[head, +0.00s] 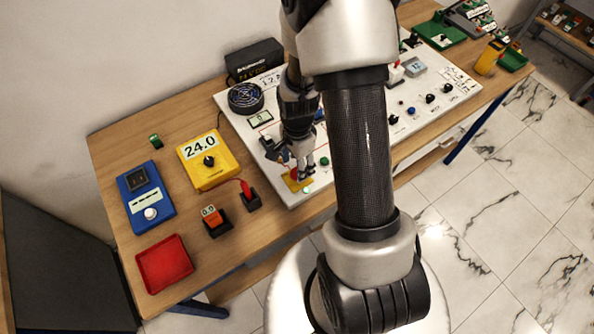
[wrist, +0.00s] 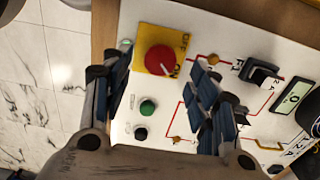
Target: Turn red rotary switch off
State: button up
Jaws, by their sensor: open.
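The red rotary switch (wrist: 162,60) is a round red knob with a pale pointer mark, on a yellow square plate (wrist: 148,37) of the white panel. In the wrist view the pointer slants toward the plate's lower right; its lettering is too small to read surely. My gripper (wrist: 160,85) is open, with one dark-padded finger on each side of the knob in the picture. I see no clear contact with the knob. In the head view my gripper (head: 300,173) is over the yellow plate (head: 292,186) at the panel's near left corner, and hides most of the knob.
A green button (wrist: 147,108) and a black knob (wrist: 140,133) are close to the switch. A black switch (wrist: 262,76) and a small display (wrist: 292,95) stand to its right. A yellow meter (head: 222,172) and a red tray (head: 165,264) are on the table at left.

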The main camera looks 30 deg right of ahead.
jog(key=shift+f+b, duration=0.3)
jog(key=shift+f, duration=1.6)
jog(key=shift+c, duration=0.4)
jog(key=c, duration=1)
